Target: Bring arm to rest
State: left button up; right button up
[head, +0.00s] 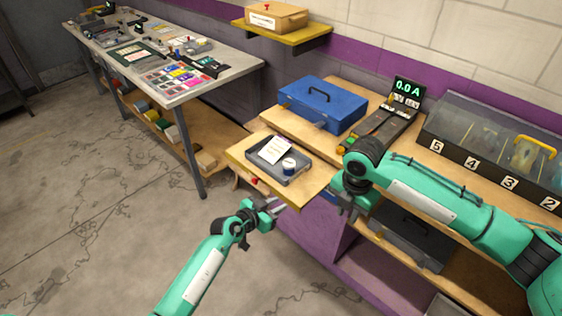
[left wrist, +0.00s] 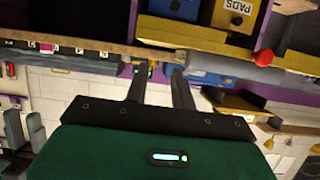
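My left arm reaches up from the bottom of the head view. Its left gripper (head: 274,206) is in front of the small pull-out wooden board (head: 318,183), over its near edge or just short of it. In the left wrist view the two dark fingers (left wrist: 158,88) stand apart with nothing between them, so it is open and empty. My right arm comes in from the right. Its right gripper (head: 346,203) points down by the right side of the board; its fingertips are small and dark, and I cannot tell their opening.
A grey tray (head: 262,167) with a white card (head: 275,150) and a round tin (head: 289,166) lies on the board. A blue toolbox (head: 322,103) and a track unit reading 0.0 A (head: 408,86) stand behind. A worktable (head: 225,73) is left; the floor between is clear.

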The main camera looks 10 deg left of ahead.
jog(key=shift+f, duration=0.1)
